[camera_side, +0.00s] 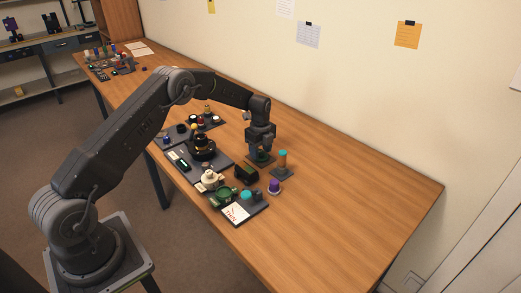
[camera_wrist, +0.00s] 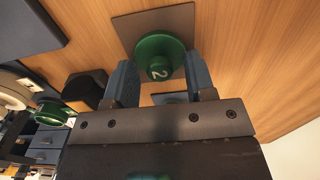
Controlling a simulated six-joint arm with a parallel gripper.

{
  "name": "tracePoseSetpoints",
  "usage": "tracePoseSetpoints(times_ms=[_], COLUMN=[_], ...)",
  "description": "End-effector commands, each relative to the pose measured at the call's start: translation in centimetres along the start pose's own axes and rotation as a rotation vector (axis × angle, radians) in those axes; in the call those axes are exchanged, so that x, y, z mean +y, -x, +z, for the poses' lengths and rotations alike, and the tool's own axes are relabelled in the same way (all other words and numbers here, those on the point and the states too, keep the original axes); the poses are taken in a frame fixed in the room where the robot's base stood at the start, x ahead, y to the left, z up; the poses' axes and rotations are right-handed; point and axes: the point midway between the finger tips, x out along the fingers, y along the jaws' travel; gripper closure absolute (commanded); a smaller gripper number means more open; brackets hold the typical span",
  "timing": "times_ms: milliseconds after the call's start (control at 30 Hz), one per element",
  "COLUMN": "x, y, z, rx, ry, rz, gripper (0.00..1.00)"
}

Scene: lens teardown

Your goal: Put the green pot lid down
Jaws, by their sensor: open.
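The green pot lid (camera_wrist: 145,45) is a round green disc with a knob marked "2". In the wrist view it lies on a square grey plate (camera_wrist: 128,22). My gripper (camera_wrist: 160,66) is open, with one blue-grey finger on each side of the knob and a gap to both. In the side view my gripper (camera_side: 261,150) points down over the plate, and only a little green (camera_side: 262,157) shows beneath it. Whether the fingertips touch the lid's rim cannot be told.
A small stand with an orange post and teal top (camera_side: 283,160) is close on the right. The table to the right is clear.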

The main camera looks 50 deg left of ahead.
Motion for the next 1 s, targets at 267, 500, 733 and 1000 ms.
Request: tracePoseSetpoints(times_ms=[267,500,733,1000], x=[-0.1,-0.1,-0.1,0.0], y=[1.2,5.9,10.3,12.3], z=[0.0,0.0,0.0,0.0], rx=[-0.001,-0.001,-0.001,0.000], ry=[0.000,0.000,0.000,0.000], rz=[-0.003,-0.005,-0.004,-0.001], gripper=[0.50,0.50,0.50,0.50])
